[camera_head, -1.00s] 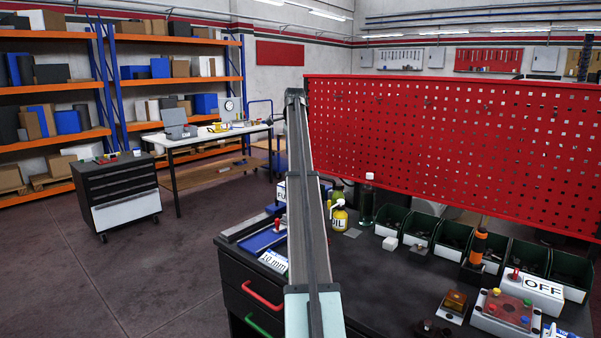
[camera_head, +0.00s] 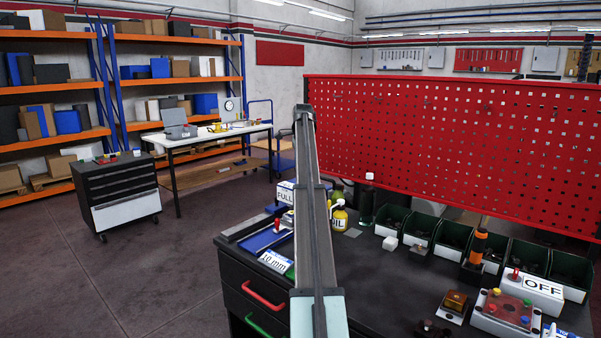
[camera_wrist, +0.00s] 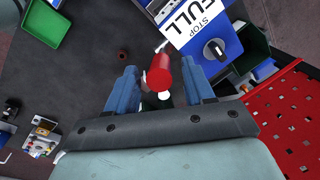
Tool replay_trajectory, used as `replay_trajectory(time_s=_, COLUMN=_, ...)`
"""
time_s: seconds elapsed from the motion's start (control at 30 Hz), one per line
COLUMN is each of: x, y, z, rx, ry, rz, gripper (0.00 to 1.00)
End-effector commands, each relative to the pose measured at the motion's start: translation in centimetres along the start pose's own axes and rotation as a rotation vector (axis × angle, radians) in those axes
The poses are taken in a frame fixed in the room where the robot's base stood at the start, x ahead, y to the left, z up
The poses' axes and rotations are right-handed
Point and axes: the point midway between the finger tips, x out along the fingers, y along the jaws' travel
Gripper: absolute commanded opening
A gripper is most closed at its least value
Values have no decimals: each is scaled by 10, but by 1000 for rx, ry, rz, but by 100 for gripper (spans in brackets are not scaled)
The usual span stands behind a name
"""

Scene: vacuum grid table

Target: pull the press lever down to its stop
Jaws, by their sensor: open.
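In the wrist view, my gripper (camera_wrist: 162,84) is open, with one blue finger on each side of a red cylindrical grip (camera_wrist: 160,66), which looks like the press lever's handle. A thin metal rod shows at the grip's upper left end. I cannot tell whether the fingers touch the grip. The box labelled FULL and STOP (camera_wrist: 212,22), with a dark knob, is just beyond, to the upper right. In the head view, part of the FULL box (camera_head: 285,194) shows left of my arm. My arm hides the lever and gripper there.
A red perforated panel (camera_head: 450,135) stands along the bench's back. Green bins (camera_head: 452,236), a yellow OIL bottle (camera_head: 339,217) and an orange-handled tool (camera_head: 478,248) stand on the dark bench. A green tray (camera_wrist: 42,22) is at upper left in the wrist view.

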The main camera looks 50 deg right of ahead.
Motion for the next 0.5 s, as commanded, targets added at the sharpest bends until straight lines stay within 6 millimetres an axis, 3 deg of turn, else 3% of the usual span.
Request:
replay_trajectory(time_s=0.2, x=23, y=0, z=0, rx=0, ry=0, rz=1, gripper=53)
replay_trajectory(time_s=0.5, x=29, y=0, z=0, rx=0, ry=0, rz=-1, gripper=53)
